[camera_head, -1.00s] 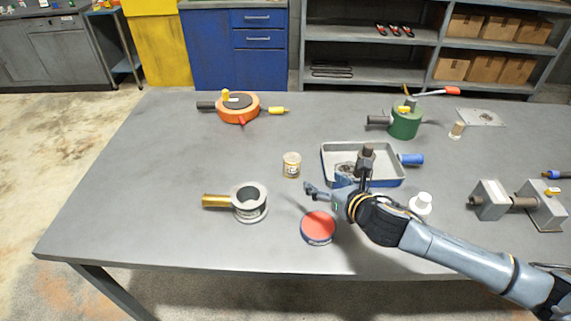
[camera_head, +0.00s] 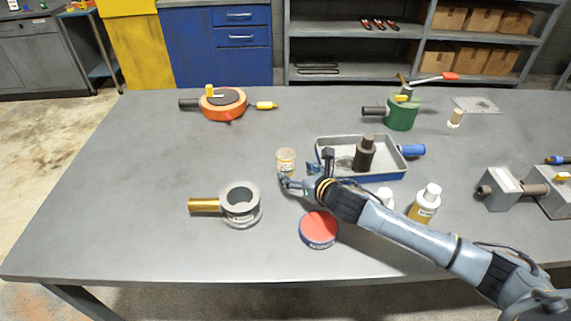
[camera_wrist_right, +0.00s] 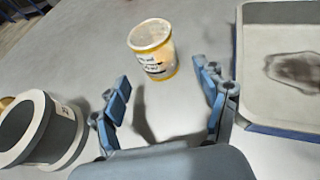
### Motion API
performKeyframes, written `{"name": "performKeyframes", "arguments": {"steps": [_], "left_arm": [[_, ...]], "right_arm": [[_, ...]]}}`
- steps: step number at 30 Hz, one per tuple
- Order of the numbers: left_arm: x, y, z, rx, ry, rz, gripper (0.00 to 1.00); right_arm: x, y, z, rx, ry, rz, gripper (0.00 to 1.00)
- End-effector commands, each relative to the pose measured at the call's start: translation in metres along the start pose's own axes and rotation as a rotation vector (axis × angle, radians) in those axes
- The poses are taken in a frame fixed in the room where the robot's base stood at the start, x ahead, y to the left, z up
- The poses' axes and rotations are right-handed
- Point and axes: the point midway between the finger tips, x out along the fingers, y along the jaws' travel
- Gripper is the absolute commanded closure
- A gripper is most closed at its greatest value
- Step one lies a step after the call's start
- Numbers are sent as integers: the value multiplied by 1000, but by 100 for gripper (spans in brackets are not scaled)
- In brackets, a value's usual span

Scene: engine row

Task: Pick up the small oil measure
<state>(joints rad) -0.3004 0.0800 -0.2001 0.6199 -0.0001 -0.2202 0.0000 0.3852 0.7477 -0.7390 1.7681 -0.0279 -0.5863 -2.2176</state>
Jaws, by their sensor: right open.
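A small tub-like cup with a yellowish body and a printed label (camera_head: 286,161) stands upright on the grey table. It looks like the small oil measure, but I cannot read the label in full. It also shows in the right wrist view (camera_wrist_right: 153,52), ahead of and between the fingers. My right gripper (camera_head: 306,170) is open and empty, just short of the cup on its near right side. In the right wrist view, its two fingers (camera_wrist_right: 164,84) are spread wide and apart from the cup. My left gripper is out of view.
A grey tray (camera_head: 385,176) with a dark cylinder (camera_head: 364,153) stands close on the right. A grey ring with a brass handle (camera_head: 240,203) lies front left. A red-topped tin (camera_head: 318,229) and an amber bottle (camera_head: 425,203) stand near my arm.

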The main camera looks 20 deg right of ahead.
Motion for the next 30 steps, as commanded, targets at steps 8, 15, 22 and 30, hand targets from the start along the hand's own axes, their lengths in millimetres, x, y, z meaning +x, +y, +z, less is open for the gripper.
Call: {"name": "performKeyframes", "arguments": {"steps": [8,15,22,30], "left_arm": [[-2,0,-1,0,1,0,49],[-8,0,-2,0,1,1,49],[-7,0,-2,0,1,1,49],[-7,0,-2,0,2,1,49]], "right_arm": [[20,1,1,3,0,1,27],[50,3,3,5,1,0,27],[67,3,2,1,0,1,27],[68,2,2,0,0,1,35]]}}
